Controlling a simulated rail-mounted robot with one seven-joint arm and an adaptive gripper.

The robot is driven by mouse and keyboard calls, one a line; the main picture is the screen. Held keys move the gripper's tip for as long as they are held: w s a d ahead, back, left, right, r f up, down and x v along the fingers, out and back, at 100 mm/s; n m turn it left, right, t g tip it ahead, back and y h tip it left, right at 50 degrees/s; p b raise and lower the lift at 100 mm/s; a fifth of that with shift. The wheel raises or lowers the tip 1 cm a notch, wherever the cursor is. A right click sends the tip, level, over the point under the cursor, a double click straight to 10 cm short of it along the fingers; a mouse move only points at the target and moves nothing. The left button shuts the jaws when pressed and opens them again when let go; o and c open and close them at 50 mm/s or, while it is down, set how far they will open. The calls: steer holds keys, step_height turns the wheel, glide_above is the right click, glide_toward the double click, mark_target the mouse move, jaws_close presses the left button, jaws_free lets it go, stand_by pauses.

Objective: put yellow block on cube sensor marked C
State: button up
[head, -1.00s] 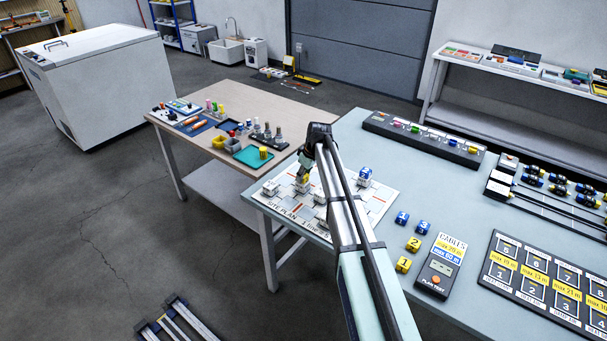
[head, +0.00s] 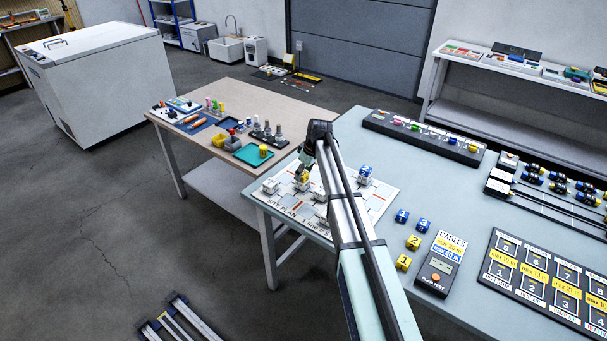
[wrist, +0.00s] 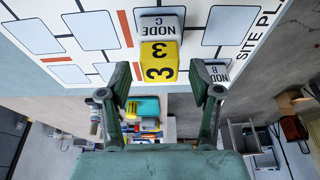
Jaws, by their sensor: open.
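The yellow block (wrist: 160,64), marked 3, shows in the wrist view against the white cube sensor marked NODE C (wrist: 160,24). In the head view the yellow block (head: 305,178) appears to sit on top of a white cube (head: 302,187) on the site plan board. My gripper (wrist: 162,82) is open, its two fingers on either side of the block, with a visible gap on both sides. In the head view my gripper (head: 304,168) is just above the block and partly hides the cubes around it.
The site plan board (head: 376,206) carries other white cubes, one with a blue block (head: 365,171) on top. A wooden table (head: 240,95) with small parts stands behind on the left.

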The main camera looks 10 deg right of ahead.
steer(key=b+v, duration=0.2)
steer(key=v, duration=0.9)
steer(key=shift+s+r, duration=0.1)
steer(key=shift+r, duration=0.05)
